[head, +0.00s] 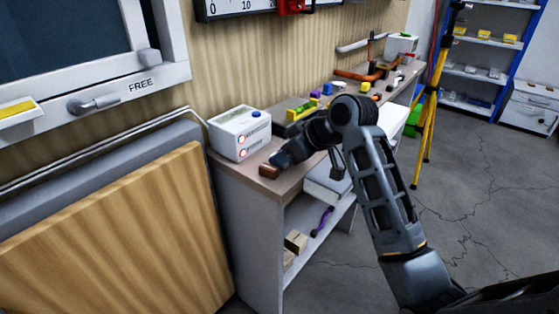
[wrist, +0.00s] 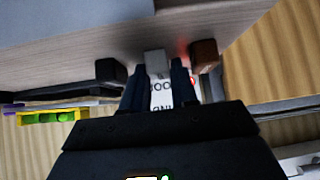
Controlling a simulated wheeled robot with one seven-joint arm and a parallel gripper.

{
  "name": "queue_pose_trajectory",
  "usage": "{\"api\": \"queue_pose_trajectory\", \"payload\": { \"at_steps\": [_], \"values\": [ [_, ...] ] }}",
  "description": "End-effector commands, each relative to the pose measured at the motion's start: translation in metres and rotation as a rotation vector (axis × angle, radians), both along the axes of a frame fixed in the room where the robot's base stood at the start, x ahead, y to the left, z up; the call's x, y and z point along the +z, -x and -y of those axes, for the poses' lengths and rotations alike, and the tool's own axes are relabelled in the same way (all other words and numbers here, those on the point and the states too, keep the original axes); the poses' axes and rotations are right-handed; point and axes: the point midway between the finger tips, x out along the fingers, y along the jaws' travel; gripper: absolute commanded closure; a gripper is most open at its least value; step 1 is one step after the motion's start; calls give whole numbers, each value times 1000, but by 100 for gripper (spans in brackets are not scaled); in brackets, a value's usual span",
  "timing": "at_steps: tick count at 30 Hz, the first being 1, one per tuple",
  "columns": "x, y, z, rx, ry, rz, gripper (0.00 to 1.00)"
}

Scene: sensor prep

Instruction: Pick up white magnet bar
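A small pale grey-white bar (wrist: 155,62), which looks like the white magnet bar, is on the bench top in the wrist view. It lies just past and between the fingertips of my gripper (wrist: 157,75). The two dark fingers stand apart, with a white lettered surface showing between them. I see no clear contact with the bar. In the head view my gripper (head: 277,160) is low over the near end of the bench, beside a brown block (head: 268,171). The bar cannot be made out there; my gripper seems to hide it.
The brown block (wrist: 203,55) is close to the right finger in the wrist view. A black piece (wrist: 112,75) is left of the fingers. A white box (head: 240,132) with red-ringed marks stands behind my gripper on the bench (head: 240,172). A green-yellow level (wrist: 48,117) lies farther left.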

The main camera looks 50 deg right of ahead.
Motion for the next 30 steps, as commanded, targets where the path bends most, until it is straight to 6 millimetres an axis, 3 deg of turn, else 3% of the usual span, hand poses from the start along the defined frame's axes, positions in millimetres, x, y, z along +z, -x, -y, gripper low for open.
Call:
{"api": "queue_pose_trajectory", "payload": {
  "at_steps": [8, 20, 27, 30],
  "values": [
    [0, 0, 0, 0, 0, 0, 100],
    [8, 0, 0, 1, 2, 2, 100],
    [44, -1, 0, 1, 5, 5, 100],
    [55, 15, 18, -6, 3, 2, 100]
  ]
}}
